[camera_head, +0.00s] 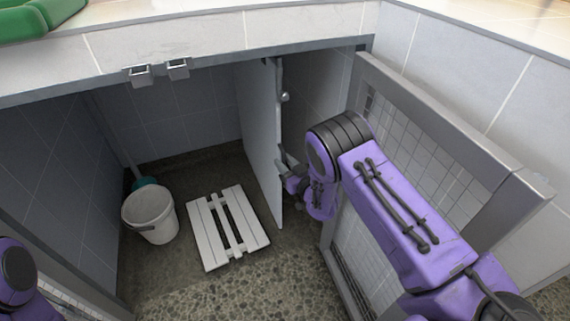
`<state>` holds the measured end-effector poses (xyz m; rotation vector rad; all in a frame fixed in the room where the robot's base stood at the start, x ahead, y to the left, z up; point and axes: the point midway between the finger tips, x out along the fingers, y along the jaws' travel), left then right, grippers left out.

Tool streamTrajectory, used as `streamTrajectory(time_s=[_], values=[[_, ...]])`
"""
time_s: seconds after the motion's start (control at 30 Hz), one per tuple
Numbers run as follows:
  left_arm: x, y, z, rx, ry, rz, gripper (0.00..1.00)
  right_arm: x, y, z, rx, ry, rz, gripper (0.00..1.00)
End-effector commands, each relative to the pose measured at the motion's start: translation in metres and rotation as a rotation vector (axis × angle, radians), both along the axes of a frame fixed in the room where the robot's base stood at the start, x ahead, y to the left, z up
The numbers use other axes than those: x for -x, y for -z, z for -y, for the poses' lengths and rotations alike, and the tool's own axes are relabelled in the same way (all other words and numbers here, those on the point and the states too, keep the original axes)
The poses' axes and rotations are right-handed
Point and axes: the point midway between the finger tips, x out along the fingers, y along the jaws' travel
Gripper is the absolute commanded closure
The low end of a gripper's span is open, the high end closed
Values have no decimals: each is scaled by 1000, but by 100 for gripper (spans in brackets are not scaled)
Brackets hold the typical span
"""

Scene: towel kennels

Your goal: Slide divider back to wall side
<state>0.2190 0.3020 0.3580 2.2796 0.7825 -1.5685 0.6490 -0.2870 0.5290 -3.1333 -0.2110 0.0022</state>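The divider (259,125) is a pale grey upright panel inside the kennel, seen nearly edge-on to the right of the kennel's middle. A small round knob (285,97) shows on its right side near the top. My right arm reaches in from the right, and my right gripper (284,163) is at the divider's front edge, low down. Its fingers are small and partly hidden, so I cannot tell whether they are closed on the panel. Of my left arm only a purple link shows at the lower left; the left gripper is out of view.
A white slatted board (205,236) lies on the floor left of the divider. A white bucket (150,216) stands beside the left wall (60,160). An open mesh gate (448,120) stands at the right, behind my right arm. Two metal brackets (140,76) are on the front top edge.

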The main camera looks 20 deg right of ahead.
Motion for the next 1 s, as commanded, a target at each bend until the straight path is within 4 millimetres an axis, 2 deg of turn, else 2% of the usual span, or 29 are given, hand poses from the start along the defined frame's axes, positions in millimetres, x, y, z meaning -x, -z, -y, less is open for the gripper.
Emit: streamTrajectory(time_s=[0.17,0.27,0.5,0.7,1.0], values=[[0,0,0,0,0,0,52,1,0,-1,0,-2,0,68],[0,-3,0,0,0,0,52,10,0,0,-1,-3,-2,68],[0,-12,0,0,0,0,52,66,-1,8,2,-2,-5,68],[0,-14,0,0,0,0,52,99,0,13,1,-2,-3,68],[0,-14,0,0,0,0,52,105,0,14,0,0,0,68]])
